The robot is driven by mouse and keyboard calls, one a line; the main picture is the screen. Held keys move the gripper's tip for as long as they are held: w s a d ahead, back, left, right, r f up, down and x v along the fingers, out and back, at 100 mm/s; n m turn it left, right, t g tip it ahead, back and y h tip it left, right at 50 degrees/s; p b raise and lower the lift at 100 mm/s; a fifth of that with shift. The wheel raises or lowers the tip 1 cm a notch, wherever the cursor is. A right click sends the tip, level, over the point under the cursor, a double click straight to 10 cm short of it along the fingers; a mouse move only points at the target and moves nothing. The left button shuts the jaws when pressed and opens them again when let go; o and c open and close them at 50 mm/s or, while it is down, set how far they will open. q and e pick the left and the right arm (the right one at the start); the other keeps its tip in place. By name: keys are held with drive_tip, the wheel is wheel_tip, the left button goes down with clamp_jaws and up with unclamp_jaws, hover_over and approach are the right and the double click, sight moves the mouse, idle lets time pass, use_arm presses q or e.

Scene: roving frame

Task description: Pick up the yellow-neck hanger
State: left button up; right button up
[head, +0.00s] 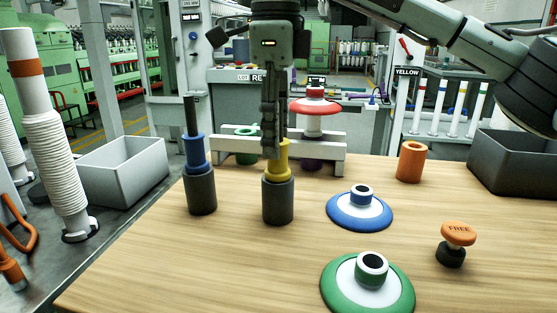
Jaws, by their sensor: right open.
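The yellow-neck hanger (278,200) stands upright on the wooden table, with a dark cylindrical base and a yellow collar. Its upper part is hidden by my right gripper (271,150), which points straight down over it. The fingers are seen nearly edge-on, and their tips reach the top of the yellow collar. They are open; I cannot tell whether they touch the hanger. A similar blue-neck hanger (201,190) with a dark stem stands just to the left. My left gripper is not in view.
A blue-rimmed disc (345,217), a green-rimmed disc (333,284), an orange FREE knob (458,234) and an orange cylinder (411,163) are to the right. A white rack (325,155) stands behind. A dark bin (510,165) sits far right, a grey bin (125,172) left.

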sight(278, 162)
drive_tip(key=shift+d+f, duration=0.1)
drive_tip(key=shift+f, duration=1.4)
drive_tip(key=shift+c, duration=0.4)
clamp_jaws()
